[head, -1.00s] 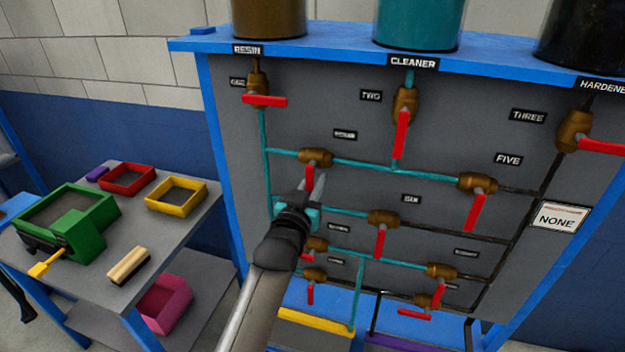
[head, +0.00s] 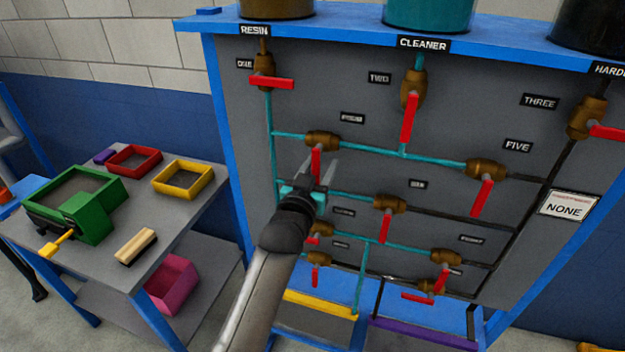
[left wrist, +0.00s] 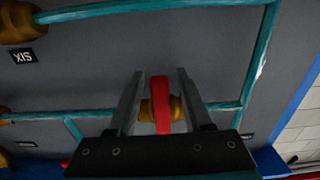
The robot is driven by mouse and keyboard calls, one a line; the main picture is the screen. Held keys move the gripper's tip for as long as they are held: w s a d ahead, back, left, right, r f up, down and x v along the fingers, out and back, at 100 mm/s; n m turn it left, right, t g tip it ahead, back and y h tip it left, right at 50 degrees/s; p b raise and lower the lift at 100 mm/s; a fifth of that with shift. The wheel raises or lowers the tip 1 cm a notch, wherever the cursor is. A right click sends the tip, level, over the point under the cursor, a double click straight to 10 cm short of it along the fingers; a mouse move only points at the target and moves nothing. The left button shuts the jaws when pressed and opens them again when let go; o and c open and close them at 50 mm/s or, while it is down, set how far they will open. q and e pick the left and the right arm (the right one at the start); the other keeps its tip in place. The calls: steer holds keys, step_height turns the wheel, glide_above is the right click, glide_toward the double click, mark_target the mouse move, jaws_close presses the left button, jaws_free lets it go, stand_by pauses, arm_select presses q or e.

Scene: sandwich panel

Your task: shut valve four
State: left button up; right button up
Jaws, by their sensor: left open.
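Valve four is a brown body (head: 322,140) on a teal pipe, its label (head: 352,118) above it to the right. Its red handle (head: 316,158) hangs down, crosswise to the pipe. My left gripper (head: 318,172) is open at this handle, with one finger on each side in the head view. In the left wrist view, turned upside down, the red handle (left wrist: 160,105) stands between the two open fingers (left wrist: 158,90), with gaps on both sides. The brown valve body (left wrist: 174,107) is partly hidden behind the handle. My right gripper is not in view.
Valve six (head: 390,204) sits lower right, its red handle down. Valve one (head: 264,70) is above left, valve two (head: 411,90) above right, and valve five (head: 486,168) farther right. A side table (head: 100,262) with trays stands left of the panel.

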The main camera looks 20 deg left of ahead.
arm_select(q)
steer(key=s+b, duration=0.1)
steer(key=s, duration=1.4)
steer(key=shift+a, duration=0.25)
steer(key=s+d+f+g+b, duration=0.1)
steer(key=s+f+g+b, duration=0.2)
steer(key=f, duration=1.1)
steer(key=s+d+f+m+g+b, duration=0.1)
steer(key=s+f+g+b, duration=0.15)
steer(key=f, duration=1.15)
steer(key=s+f+g+b, duration=0.3)
steer(key=f+b, duration=0.1)
steer(key=f, duration=1.1)
steer(key=s+a+f+g+b, duration=0.2)
steer(key=s+f, duration=0.7)
steer(key=s, duration=0.1)
steer(key=s+a+f+g+b, duration=0.1)
steer(key=s+f+g+b, duration=0.2)
steer(key=s+f, duration=0.6)
steer(key=s+a+f+m+g+b, duration=0.1)
steer(key=s+a+f+g+b, duration=0.1)
steer(key=s+f, duration=0.7)
steer(key=s+g+b, duration=0.1)
steer(key=s, duration=0.1)
steer(key=shift+s+a+y, duration=0.3)
steer(key=shift+s, duration=0.1)
